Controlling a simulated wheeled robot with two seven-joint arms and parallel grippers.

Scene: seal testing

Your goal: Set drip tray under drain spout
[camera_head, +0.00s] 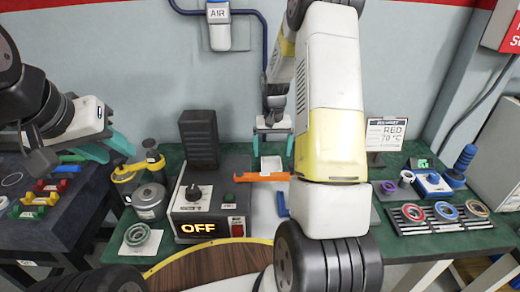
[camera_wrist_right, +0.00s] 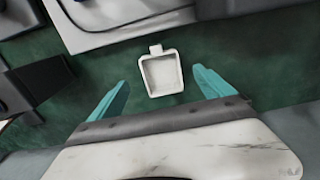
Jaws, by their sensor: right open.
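The drip tray, a small white square tray with a short tab, lies on the green bench top; it shows in the right wrist view (camera_wrist_right: 149,92) and in the head view (camera_head: 271,166). My right gripper (camera_head: 273,142) is open and empty above the bench. In the right wrist view its teal fingers (camera_wrist_right: 163,92) stand apart on either side of the tray, with no visible contact. My left gripper (camera_head: 107,146) is at the left above the bench edge; its finger gap is unclear. I cannot make out the drain spout; my right arm covers part of the bench.
A dark control box (camera_head: 211,207) reading OFF stands left of the tray. An orange bar (camera_head: 262,177) lies in front of the tray. A metal pot (camera_head: 150,201) is further left.

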